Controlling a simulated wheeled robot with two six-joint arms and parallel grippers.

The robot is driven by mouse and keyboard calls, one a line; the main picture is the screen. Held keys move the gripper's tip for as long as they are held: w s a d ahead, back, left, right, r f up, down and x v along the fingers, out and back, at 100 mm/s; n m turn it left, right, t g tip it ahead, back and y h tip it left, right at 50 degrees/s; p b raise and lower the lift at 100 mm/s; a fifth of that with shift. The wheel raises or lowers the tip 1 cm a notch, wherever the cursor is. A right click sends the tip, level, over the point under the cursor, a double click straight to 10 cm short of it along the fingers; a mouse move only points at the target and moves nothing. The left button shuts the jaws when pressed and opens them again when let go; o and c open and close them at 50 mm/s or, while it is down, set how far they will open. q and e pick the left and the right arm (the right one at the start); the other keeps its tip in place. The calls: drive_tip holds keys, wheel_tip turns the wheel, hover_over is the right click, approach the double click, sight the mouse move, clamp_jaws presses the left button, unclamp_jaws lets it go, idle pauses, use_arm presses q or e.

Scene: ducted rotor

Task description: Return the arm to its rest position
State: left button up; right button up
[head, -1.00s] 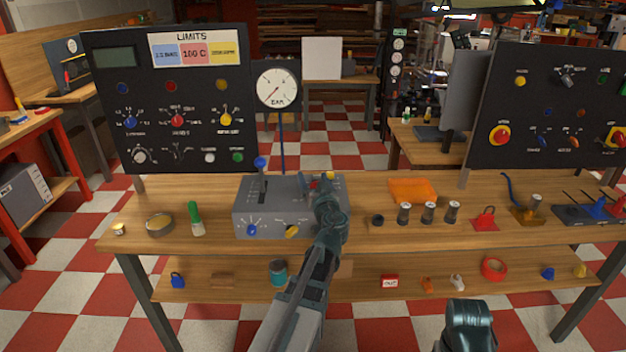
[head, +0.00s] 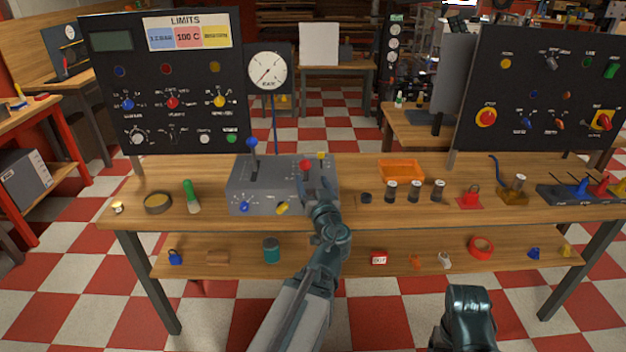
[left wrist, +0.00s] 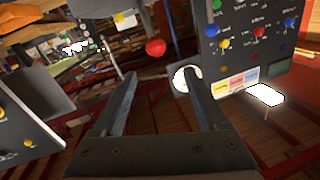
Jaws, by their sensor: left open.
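My left gripper (head: 322,186) is in front of the right end of the grey lever box (head: 265,195) on the bench. Its jaws are open and empty. In the left wrist view its two fingers (left wrist: 158,75) are well apart, and a red ball knob (left wrist: 155,47) shows beyond the gap, apart from the fingers. In the head view the red knob (head: 305,164) and a yellow knob (head: 320,156) stand on the box just beyond the fingers. My right arm shows only as a dark link at the lower right; its gripper is out of view.
A black LIMITS panel (head: 185,90) and a round gauge (head: 267,72) stand behind the box. Several small cans, an orange tray (head: 401,170) and a red padlock (head: 469,198) are to the right. A lower shelf (head: 330,258) holds small items. The floor in front is clear.

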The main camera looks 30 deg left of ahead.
use_arm(q)
drive_tip(key=shift+w, duration=0.1)
idle(0.3)
drive_tip(key=s+d+f+m+g+h+p, duration=0.3)
drive_tip(key=s+d, duration=0.3)
drive_tip(key=d, duration=0.4)
drive_tip(key=s+d+f+m+g+h+p, duration=0.3)
drive_tip(key=s+d+f+m+g+h, duration=0.1)
drive_tip(key=d, duration=0.7)
drive_tip(key=s+d+f+m+g+h+p, duration=0.3)
drive_tip(key=s+d, duration=0.5)
drive_tip(key=d, duration=0.3)
wheel_tip(320, 180, down, 3)
drive_tip(key=g+h, duration=0.1)
drive_tip(key=g, duration=0.2)
drive_tip(key=shift+s+d+r+g, duration=0.15)
drive_tip(key=shift+d+g, duration=0.1)
drive_tip(key=shift+g, duration=0.05)
